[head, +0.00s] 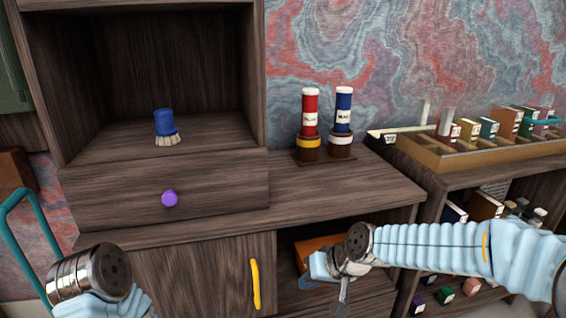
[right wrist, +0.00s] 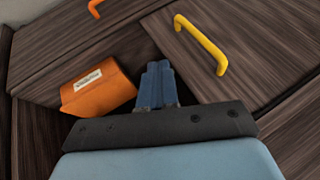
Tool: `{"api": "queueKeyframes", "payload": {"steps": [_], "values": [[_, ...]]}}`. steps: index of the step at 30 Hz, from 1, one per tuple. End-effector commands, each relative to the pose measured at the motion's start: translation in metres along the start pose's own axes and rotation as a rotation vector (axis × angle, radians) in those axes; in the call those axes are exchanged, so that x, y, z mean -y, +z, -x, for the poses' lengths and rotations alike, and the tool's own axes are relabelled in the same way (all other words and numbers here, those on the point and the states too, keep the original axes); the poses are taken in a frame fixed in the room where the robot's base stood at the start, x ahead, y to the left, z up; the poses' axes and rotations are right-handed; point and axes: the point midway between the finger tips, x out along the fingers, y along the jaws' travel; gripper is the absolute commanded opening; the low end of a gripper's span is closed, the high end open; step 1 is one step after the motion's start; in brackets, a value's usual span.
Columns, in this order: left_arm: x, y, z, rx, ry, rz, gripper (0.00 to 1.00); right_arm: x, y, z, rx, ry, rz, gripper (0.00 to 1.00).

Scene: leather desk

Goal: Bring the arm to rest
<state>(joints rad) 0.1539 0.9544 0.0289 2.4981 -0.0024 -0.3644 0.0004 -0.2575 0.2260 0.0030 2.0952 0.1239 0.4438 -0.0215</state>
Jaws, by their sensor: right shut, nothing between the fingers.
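My right arm reaches in from the right in the head view. Its gripper (head: 333,275) is in front of the open lower compartment of the desk, right of the yellow handle (head: 256,285). In the right wrist view the blue fingers (right wrist: 157,85) are together with nothing between them. They point toward the orange box (right wrist: 99,88) and the yellow handle (right wrist: 203,44), apart from the handle. My left arm shows at the lower left of the head view; its fingers are not visible.
A blue brush (head: 165,128) stands in the upper cubby above a drawer with a purple knob (head: 169,198). Red (head: 310,112) and blue (head: 343,110) bottles stand on the desktop (head: 330,193). A divided wooden tray (head: 437,158) is at right. The desktop's front is clear.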

Motion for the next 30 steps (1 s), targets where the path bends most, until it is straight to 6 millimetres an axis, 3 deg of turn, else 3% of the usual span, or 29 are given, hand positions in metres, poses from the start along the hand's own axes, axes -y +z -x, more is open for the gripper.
{"api": "queueKeyframes", "payload": {"steps": [1, 5, 9, 12, 15, 19, 30], "values": [[0.0, 0.0, 0.0, 0.0, 0.0, 0.0, 0.87, -0.018, 0.015, -0.025, 0.034, 0.021, -0.027, 0.0], [0.0, 0.0, 0.0, 0.0, 0.0, 0.0, 0.87, -0.07, 0.073, -0.096, 0.111, 0.08, -0.103, 0.0], [0.0, 0.0, 0.0, 0.0, 0.0, 0.0, 0.87, -0.115, 0.161, -0.154, 0.198, 0.121, -0.189, 0.0], [0.0, 0.0, 0.0, 0.0, 0.0, 0.0, 0.87, -0.131, 0.221, -0.176, 0.249, 0.13, -0.241, 0.0], [0.0, 0.0, 0.0, 0.0, 0.0, 0.0, 0.87, -0.137, 0.264, -0.186, 0.282, 0.131, -0.283, 0.0], [0.0, 0.0, 0.0, 0.0, 0.0, 0.0, 0.87, -0.137, 0.292, -0.19, 0.3, 0.127, -0.309, 0.0], [0.0, 0.0, 0.0, 0.0, 0.0, 0.0, 0.87, -0.137, 0.294, -0.19, 0.301, 0.127, -0.311, 0.0]]}}
